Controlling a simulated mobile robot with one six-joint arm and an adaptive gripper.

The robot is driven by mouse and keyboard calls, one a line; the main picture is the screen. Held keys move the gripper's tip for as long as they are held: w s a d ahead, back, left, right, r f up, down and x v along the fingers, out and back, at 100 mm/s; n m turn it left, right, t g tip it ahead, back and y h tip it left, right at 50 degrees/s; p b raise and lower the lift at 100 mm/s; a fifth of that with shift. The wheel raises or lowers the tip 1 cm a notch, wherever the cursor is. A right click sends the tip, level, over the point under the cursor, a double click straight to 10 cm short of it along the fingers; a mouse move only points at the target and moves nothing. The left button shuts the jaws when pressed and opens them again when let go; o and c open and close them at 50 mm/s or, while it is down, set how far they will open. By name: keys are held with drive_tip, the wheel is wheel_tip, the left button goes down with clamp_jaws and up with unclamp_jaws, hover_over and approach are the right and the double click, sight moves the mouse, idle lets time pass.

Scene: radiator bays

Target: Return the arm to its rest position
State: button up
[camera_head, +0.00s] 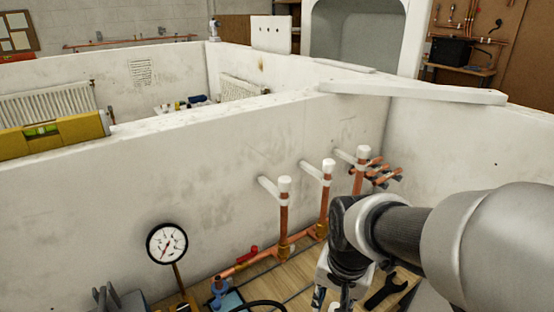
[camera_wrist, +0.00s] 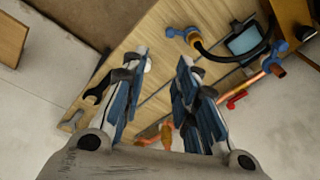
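My arm (camera_head: 480,245) reaches in from the right edge in the head view and bends down at the wrist. My gripper (camera_wrist: 163,64) shows in the wrist view with its two blue-padded fingers apart and nothing between them. It points down over a wooden board (camera_wrist: 165,35). In the head view only part of the gripper shows below the wrist, near the bottom edge, so its fingertips are hard to make out there.
Copper pipes with white caps (camera_head: 284,208) stand against the white wall, left of my wrist. A pressure gauge (camera_head: 167,244) stands left of them. A dark wrench (camera_head: 386,290) lies right of my gripper. A yellow level (camera_head: 60,135) rests on the wall top.

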drive_tip(key=s+d+r+n+t, duration=0.2)
drive_tip(key=s+r+n, duration=0.3)
drive_tip(key=s, duration=0.7)
wheel_tip(320, 180, up, 3)
drive_tip(key=shift+s+d+f+t, duration=0.2)
drive_tip(key=shift+s+d+t, duration=0.15)
drive_tip(key=shift+d, duration=0.2)
